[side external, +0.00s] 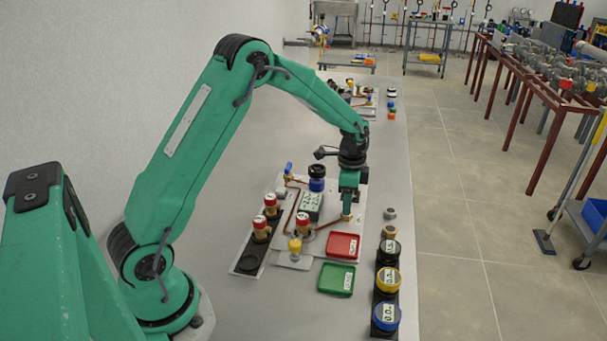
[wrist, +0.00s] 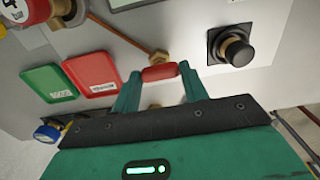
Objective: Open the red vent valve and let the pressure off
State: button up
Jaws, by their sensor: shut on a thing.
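The red vent valve handle (wrist: 160,72) shows in the wrist view as a small red bar between the green fingertips of my gripper (wrist: 158,85). My gripper is shut on it, one finger at each end. In the side view my gripper (side external: 349,207) points down at the right part of the pale board (side external: 375,190); the red handle is hidden there by the fingers.
A red tray (side external: 343,246) and a green tray (side external: 336,279) lie close in front of my gripper. Gauge-topped brass fittings (side external: 303,224) stand to the left. A black knob (wrist: 236,51) is near the handle. A dark rack (side external: 385,295) with coloured round caps stands front right.

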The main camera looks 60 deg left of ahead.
jog(key=shift+n, duration=0.3)
jog(key=n, duration=0.8)
jog(key=shift+n, duration=0.4)
jog(key=n, duration=0.4)
jog(key=shift+n, duration=2.2)
jog(key=o, duration=1)
